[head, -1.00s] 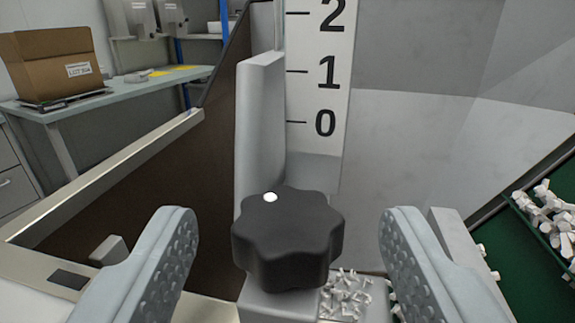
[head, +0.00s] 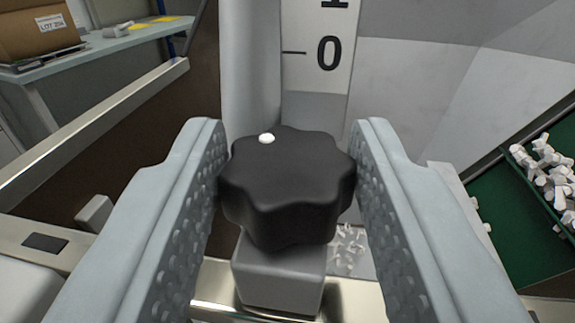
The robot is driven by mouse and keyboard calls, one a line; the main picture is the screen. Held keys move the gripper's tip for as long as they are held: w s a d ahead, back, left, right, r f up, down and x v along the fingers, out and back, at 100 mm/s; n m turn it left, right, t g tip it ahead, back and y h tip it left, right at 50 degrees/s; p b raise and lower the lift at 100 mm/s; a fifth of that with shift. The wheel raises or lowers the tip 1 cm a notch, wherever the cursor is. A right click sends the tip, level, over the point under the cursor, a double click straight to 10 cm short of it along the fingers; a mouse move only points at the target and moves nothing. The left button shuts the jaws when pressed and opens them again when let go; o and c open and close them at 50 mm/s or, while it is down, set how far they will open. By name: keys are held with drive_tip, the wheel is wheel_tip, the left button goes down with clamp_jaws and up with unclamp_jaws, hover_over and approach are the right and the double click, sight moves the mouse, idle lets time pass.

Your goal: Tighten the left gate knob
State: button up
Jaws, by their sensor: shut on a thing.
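My gripper (head: 288,170) is shut on the knob, with one grey dimpled finger against each side. Behind it is a white scale (head: 322,55) with the 0 mark in view. The knob's underside and stem are hidden.
Small white caps (head: 347,248) lie behind the knob, low down. A metal rail (head: 90,125) runs along the left. A bench with a cardboard box (head: 35,28) stands at the back left.

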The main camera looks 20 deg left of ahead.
drive_tip(key=shift+a+r+m+t+h, duration=0.1)
drive_tip(key=shift+m+t+h, duration=0.2)
drive_tip(key=shift+m+h, duration=0.35)
drive_tip(key=shift+a+r+m+t+h, duration=0.1)
drive_tip(key=shift+m+t+h, duration=0.25)
drive_tip(key=shift+h, duration=0.5)
drive_tip(key=shift+m+h, duration=0.8)
drive_tip(key=shift+h, duration=0.6)
drive_tip(key=shift+f+m+h, duration=0.1)
drive_tip(key=shift+m+h, duration=0.3)
drive_tip(key=o, duration=1)
drive_tip(key=shift+s, duration=0.1)
drive_tip(key=s, duration=1.7)
drive_tip(key=shift+s+d, duration=0.15)
drive_tip(key=shift+s, duration=0.05)
